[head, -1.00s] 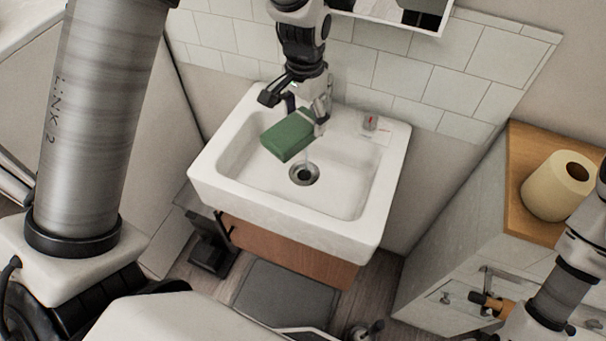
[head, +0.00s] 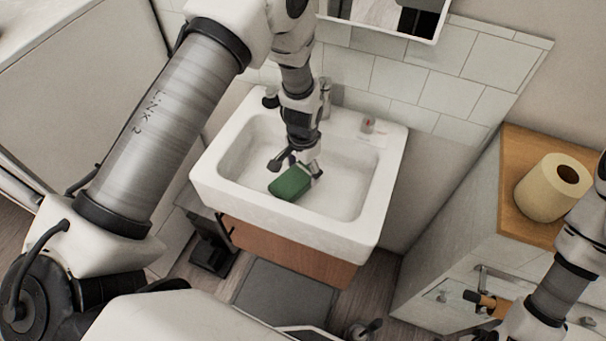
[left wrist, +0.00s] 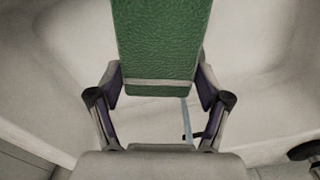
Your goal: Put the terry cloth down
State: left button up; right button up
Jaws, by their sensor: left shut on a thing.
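The terry cloth (head: 289,185) is a green, folded, block-like piece with a pale band at one end. It is inside the white sink basin (head: 350,185), low over the drain area. My left gripper (head: 297,168) reaches down from above and is shut on the cloth. In the left wrist view the cloth (left wrist: 160,40) sits between the two fingers (left wrist: 160,88), with the basin surface behind it. I cannot tell whether the cloth touches the basin floor. The drain is hidden. My right arm shows at the right edge; its fingertips are not clearly seen.
The faucet (head: 325,98) stands behind my left gripper at the sink's back. A small item (head: 368,125) is on the sink's back right rim. A paper roll (head: 552,188) stands on the wooden counter (head: 520,150) at right. The basin's right side is clear.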

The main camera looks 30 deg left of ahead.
aim_at(303, 171)
pick_arm(q)
notch_tip(303, 171, down, 3)
jog(key=shift+s+r, duration=0.1)
jog(key=shift+f, duration=0.4)
jog(key=shift+f, duration=0.1)
jog(key=o, duration=1.2)
notch_tip(303, 171, up, 12)
jog(key=shift+f+b, duration=0.15)
jog(key=shift+b, duration=0.75)
jog(key=shift+r, duration=0.3)
